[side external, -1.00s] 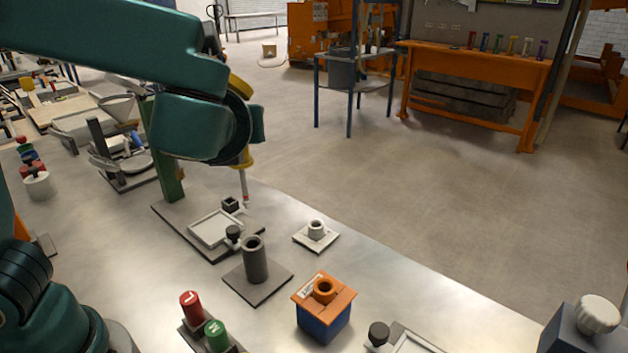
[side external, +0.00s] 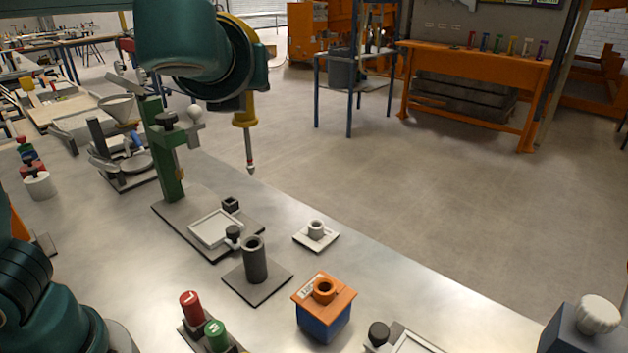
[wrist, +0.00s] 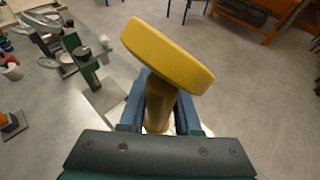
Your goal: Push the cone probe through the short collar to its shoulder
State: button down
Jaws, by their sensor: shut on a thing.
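The cone probe (side external: 249,142) has a yellow handle and a thin rod with a pale, red-marked cone tip. It hangs near upright, tip down, in the air above the bench's far edge. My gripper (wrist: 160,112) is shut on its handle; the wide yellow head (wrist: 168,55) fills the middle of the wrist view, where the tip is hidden. A short white collar (side external: 316,229) stands on a square white plate, below and right of the tip. A tall dark grey collar (side external: 255,262) stands nearer on a dark plate. The probe is apart from both.
An orange-topped blue box (side external: 323,318) with a ring stands at the front. A green post (side external: 168,160) rises from a grey base with a white tray (side external: 214,229). Red (side external: 190,306) and green (side external: 215,335) cylinders stand at front left. Bench around the white plate is clear.

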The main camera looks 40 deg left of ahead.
jog(key=d+f+m+t+h, duration=0.3)
jog(key=d+f+m+h, duration=0.5)
jog(key=d+f, duration=0.3)
jog(key=shift+w+d+f+h, duration=0.2)
jog(key=shift+w+d+h, duration=0.25)
jog(key=shift+d, duration=1.6)
jog(key=shift+s+f, duration=0.1)
jog(key=shift+f, duration=4.3)
notch_tip(320, 180, up, 11)
jog(key=shift+f, duration=0.2)
